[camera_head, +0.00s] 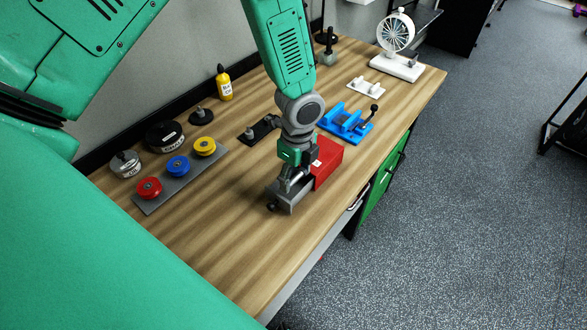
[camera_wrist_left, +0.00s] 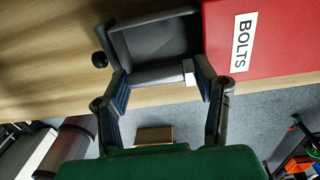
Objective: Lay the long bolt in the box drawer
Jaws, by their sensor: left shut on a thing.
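The red box (camera_head: 327,160) stands on the wooden bench; its BOLTS label shows in the left wrist view (camera_wrist_left: 268,40). Its grey drawer (camera_head: 291,206) is pulled out toward the left, with a black knob at its end; the drawer also shows in the left wrist view (camera_wrist_left: 152,42). My left gripper (camera_head: 292,182) points down at the open drawer. In the left wrist view (camera_wrist_left: 162,82) its fingers are shut on the long bolt (camera_wrist_left: 158,75), a pale grey shaft lying crosswise between them. The bolt overlaps the drawer's near side; its height above the drawer floor is unclear. My right gripper is out of view.
A grey plate (camera_head: 178,178) with red, blue and yellow knobs lies left of the drawer. A blue vise-like fixture (camera_head: 345,124) stands behind the box. A white fan (camera_head: 397,40) stands at the far end. Bare bench lies in front of the drawer.

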